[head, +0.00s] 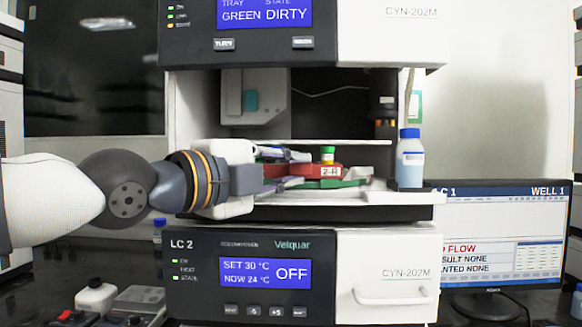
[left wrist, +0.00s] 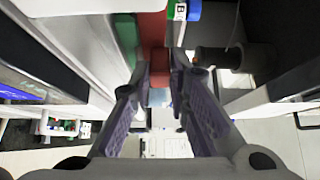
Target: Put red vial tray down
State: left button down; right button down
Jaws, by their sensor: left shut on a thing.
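The red vial tray (head: 300,170) is in the opening of the middle bay in the head view, with a "2-R" label on its front. A vial with a green cap (head: 327,155) stands up from it. My left gripper (head: 280,170) reaches in from the left and is shut on the red tray. In the left wrist view the red tray (left wrist: 152,28) lies between and beyond the fingertips (left wrist: 160,60). A green tray (head: 340,184) shows just under the red one; whether they touch I cannot tell. My right gripper is not in view.
A blue-capped bottle (head: 410,160) stands at the right of the bay's white ledge (head: 395,197). The upper unit (head: 390,30) overhangs the bay, and the LC 2 unit (head: 290,275) is below. A monitor (head: 510,240) stands at the right.

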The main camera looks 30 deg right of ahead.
pick_arm(q)
jog(key=shift+s+r, duration=0.15)
jog(key=shift+f, duration=0.3)
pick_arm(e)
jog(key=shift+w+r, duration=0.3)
pick_arm(q)
jog(key=c, duration=1.8)
grip_release()
